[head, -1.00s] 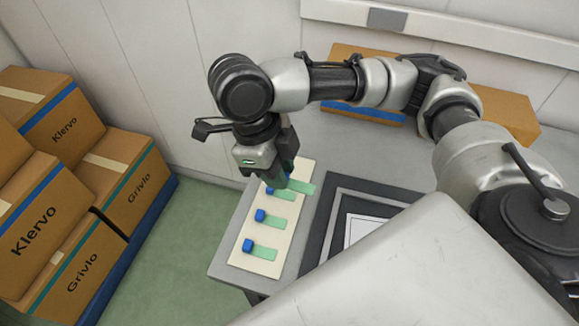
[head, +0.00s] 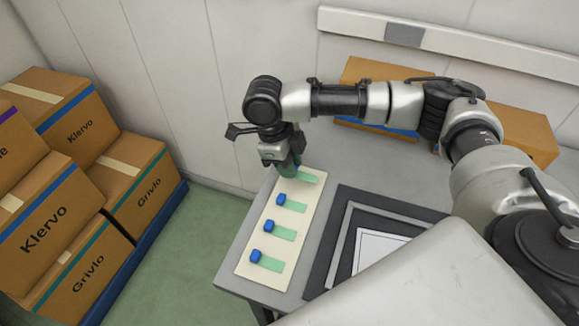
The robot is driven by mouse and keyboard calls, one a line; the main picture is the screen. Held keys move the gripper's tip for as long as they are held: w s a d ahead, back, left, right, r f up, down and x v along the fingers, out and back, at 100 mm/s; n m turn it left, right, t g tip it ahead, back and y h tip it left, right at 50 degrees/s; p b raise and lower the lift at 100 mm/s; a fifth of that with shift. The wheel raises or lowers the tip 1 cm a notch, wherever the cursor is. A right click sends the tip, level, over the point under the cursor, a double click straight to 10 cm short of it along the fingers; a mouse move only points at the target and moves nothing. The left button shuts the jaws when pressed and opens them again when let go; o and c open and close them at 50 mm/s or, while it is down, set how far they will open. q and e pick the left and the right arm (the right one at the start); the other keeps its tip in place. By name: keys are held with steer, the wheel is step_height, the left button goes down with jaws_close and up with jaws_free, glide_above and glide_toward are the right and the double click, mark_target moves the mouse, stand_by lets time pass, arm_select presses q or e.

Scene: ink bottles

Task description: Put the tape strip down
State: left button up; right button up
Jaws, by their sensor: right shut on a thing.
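My right gripper (head: 293,170) points down over the far end of a cream board (head: 248,270) on the grey table. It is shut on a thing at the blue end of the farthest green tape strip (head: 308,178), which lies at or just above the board. The jaws partly hide that end, and I cannot tell whether the strip touches the board. More green strips with blue tabs lie in a row nearer: one (head: 295,207), another (head: 282,233) and the nearest (head: 271,264). My left gripper is out of view.
A dark frame with a white sheet (head: 376,250) lies right of the board. Cardboard boxes (head: 515,132) stand at the table's back, behind my right arm. Stacked cartons (head: 77,130) stand on the floor at left. The table edge runs close along the board's left side.

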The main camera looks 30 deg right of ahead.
steer(key=shift+f, duration=0.7)
steer(key=o, duration=0.7)
steer(key=shift+f, duration=0.2)
steer(key=v, duration=1.2)
steer(key=shift+r, duration=0.25)
